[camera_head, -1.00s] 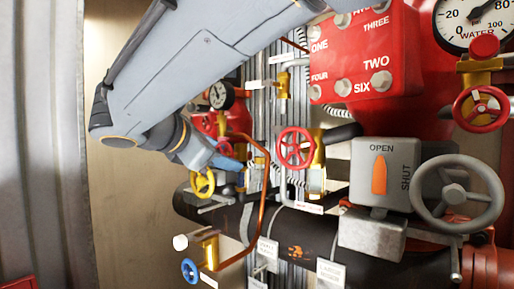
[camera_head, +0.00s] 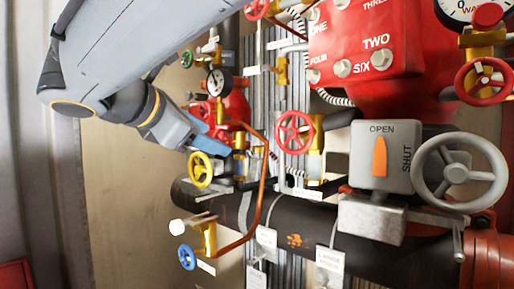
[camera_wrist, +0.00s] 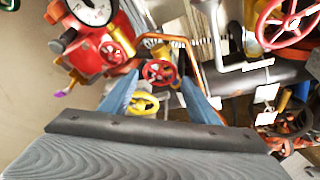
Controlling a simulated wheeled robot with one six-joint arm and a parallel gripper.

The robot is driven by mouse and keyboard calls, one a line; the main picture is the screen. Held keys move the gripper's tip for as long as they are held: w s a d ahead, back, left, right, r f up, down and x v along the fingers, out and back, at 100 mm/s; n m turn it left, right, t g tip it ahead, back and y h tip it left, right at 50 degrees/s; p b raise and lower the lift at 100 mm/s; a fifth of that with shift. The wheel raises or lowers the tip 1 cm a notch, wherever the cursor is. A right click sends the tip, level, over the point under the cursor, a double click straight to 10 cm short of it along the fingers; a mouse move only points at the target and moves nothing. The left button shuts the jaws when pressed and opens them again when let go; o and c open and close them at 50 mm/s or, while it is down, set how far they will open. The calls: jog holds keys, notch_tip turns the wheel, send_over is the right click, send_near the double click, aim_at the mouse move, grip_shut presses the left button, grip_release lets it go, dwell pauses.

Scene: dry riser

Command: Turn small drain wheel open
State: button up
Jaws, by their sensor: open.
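Several small handwheels are in view; no label I can read marks one as the drain wheel. In the head view there is a yellow wheel (camera_head: 200,170), a blue wheel (camera_head: 186,257) lower down and a red wheel (camera_head: 294,132) to the right. My gripper (camera_head: 224,138) is above and right of the yellow wheel, its far side partly hidden. In the wrist view my gripper (camera_wrist: 159,75) is open and empty. A small red wheel (camera_wrist: 158,73) shows between its fingertips, with the yellow wheel (camera_wrist: 143,105) nearer, between the fingers. I cannot tell if anything touches.
A copper pipe (camera_head: 262,190) curves close right of the gripper. A black horizontal pipe (camera_head: 335,225) runs below. A grey OPEN/SHUT box (camera_head: 382,157) with a large grey wheel (camera_head: 460,173) stands right. A gauge (camera_head: 219,82) is above the gripper. The beige wall (camera_head: 125,190) at left is clear.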

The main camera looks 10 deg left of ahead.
jog(key=shift+b+v, duration=0.4)
jog(key=shift+v, duration=1.1)
